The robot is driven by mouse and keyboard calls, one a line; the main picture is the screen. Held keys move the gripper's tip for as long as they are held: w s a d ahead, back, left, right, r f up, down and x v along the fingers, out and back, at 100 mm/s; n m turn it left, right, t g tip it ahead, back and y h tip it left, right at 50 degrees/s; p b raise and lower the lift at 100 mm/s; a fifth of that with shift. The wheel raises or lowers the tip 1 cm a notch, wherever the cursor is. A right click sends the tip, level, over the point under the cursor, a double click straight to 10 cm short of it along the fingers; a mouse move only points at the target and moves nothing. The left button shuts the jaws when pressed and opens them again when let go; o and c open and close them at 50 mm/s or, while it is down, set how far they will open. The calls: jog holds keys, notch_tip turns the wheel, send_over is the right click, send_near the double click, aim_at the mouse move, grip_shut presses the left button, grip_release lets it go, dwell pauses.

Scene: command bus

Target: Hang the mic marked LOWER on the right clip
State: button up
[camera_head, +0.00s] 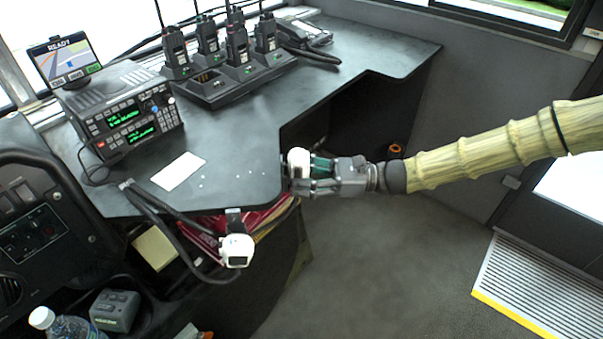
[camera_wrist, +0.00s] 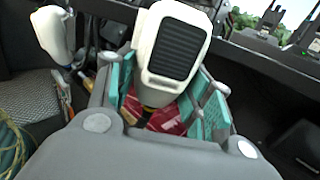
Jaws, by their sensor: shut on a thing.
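My gripper (camera_head: 308,172) is at the right front edge of the desk, with its fingers pointing left. It is shut on a white mic (camera_head: 298,158). In the wrist view this mic (camera_wrist: 172,48) stands between the teal finger pads, its black grille facing the camera. A second white mic (camera_head: 237,250) hangs at the desk's front edge, left of my gripper; it also shows at the left of the wrist view (camera_wrist: 52,34). I cannot read a LOWER mark on either mic. The right clip is not clearly visible, and the fingers cover the edge there.
A two-display radio (camera_head: 125,112) sits on the desk (camera_head: 235,150), with a map screen (camera_head: 66,60) above it. Several handheld radios stand in a charger (camera_head: 225,88) behind. Black cables loop below the front edge, near red folders (camera_head: 262,217). The floor at right is clear.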

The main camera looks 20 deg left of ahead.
jog(key=shift+f, duration=1.95)
dwell(1.9)
jog(key=o, duration=1)
jog(key=v, duration=1.2)
jog(key=shift+w, duration=0.1)
